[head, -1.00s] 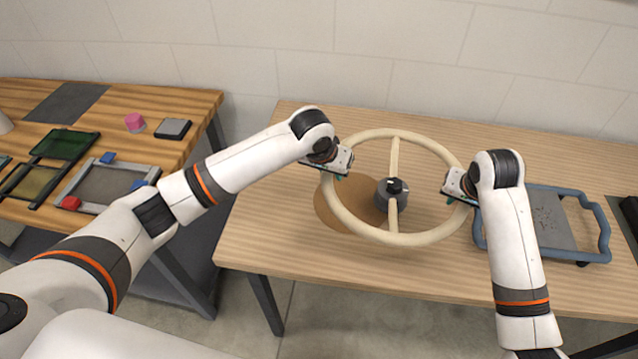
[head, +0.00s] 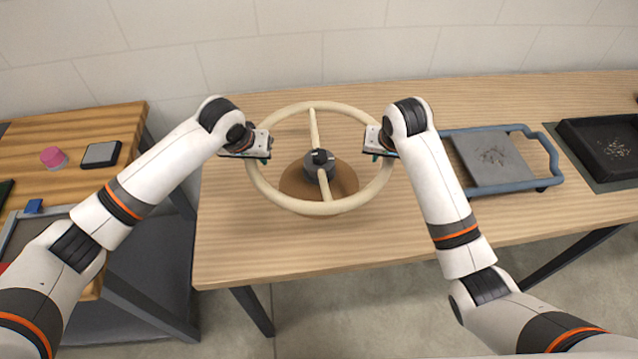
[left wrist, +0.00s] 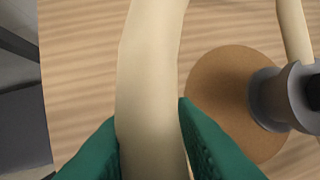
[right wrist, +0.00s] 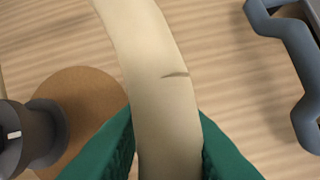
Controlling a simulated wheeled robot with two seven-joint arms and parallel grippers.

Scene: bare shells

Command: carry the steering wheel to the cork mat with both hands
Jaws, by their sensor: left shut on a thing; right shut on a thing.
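The steering wheel (head: 319,163) has a cream rim, two cream spokes and a dark grey hub. My left gripper (head: 262,152) is shut on the left side of its rim, and my right gripper (head: 377,147) is shut on the right side. The cream rim passes between green fingers in the left wrist view (left wrist: 150,80) and the right wrist view (right wrist: 160,75). The round brown cork mat (head: 343,181) lies on the table under the hub and is partly hidden by it. The wheel looks roughly level; I cannot tell its exact height above the mat.
A second wooden table at left holds a pink cylinder (head: 53,157) and a grey-black box (head: 101,154). The table front is clear.

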